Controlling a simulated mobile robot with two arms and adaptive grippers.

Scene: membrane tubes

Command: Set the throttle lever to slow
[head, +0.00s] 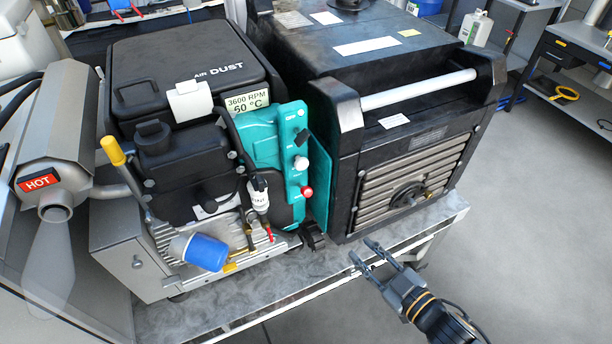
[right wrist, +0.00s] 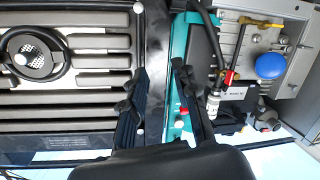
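The engine's teal control panel (head: 275,150) carries a black knob (head: 301,138), a white knob (head: 301,163) and a red knob (head: 307,192) in a column. Their labels are too small to read, so I cannot tell which one is the throttle lever. The red knob (right wrist: 182,111) also shows in the right wrist view, beside the right-hand finger. My right gripper (head: 359,248) is open and empty, in front of the bench's front edge, right of and below the panel. It does not touch any knob. My left gripper is not in view.
The black generator housing (head: 430,165) with a slatted front stands right of the panel. A muffler marked HOT (head: 40,182) is at the left, with a faint plume below it. A blue filter (head: 206,252) and a yellow handle (head: 113,150) stick out.

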